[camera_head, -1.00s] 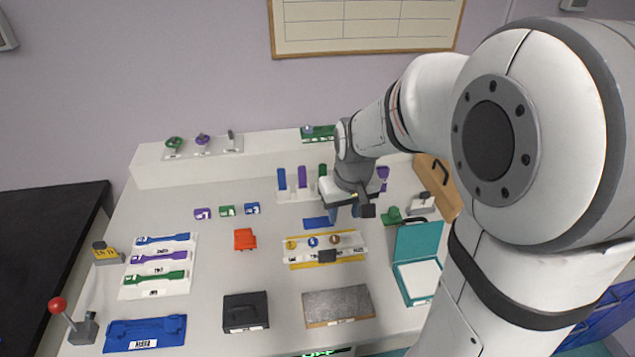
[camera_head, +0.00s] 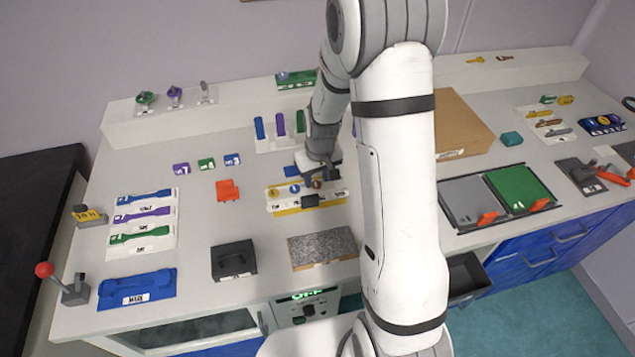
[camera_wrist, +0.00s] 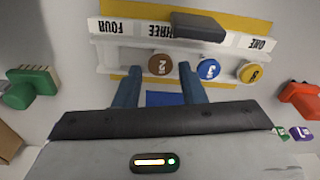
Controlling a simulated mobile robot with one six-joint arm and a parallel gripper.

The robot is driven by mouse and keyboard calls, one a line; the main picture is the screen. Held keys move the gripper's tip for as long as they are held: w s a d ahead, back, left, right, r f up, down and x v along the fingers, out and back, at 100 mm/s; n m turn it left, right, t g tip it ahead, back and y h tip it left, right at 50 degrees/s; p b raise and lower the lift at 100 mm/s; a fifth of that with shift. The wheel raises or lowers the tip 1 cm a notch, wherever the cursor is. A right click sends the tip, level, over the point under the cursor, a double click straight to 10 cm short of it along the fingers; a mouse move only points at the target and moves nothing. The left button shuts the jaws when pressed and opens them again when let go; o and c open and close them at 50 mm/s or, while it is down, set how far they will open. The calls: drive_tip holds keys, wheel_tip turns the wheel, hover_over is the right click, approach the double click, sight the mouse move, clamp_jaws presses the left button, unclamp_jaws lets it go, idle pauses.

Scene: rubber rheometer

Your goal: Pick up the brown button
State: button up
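The brown button (camera_wrist: 160,64) is a round disc marked 2 on the white labelled tray (camera_wrist: 110,58). In the wrist view it shows between and just beyond the two blue fingertips of my gripper (camera_wrist: 159,76). The fingers are apart, with a gap on each side of the button, so my gripper is open and empty. In the head view my gripper (camera_head: 318,180) is low over the right part of the tray and partly hides the brown button. A blue button (camera_wrist: 208,69) and a yellow button (camera_wrist: 250,72) sit in the same row.
A black block (camera_wrist: 200,27) sits on the tray, close beyond the buttons. An orange piece (camera_head: 228,190) is left of the tray and a green piece (camera_wrist: 33,87) is on its other side. A grey speckled slab (camera_head: 322,248) lies in front.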

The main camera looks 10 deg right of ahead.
sight(317, 185)
drive_tip(key=shift+f, duration=0.7)
drive_tip(key=shift+c, duration=0.3)
drive_tip(key=c, duration=0.7)
wheel_tip(317, 185, up, 10)
drive_tip(key=shift+r+b, duration=0.1)
drive_tip(key=shift+b, duration=0.55)
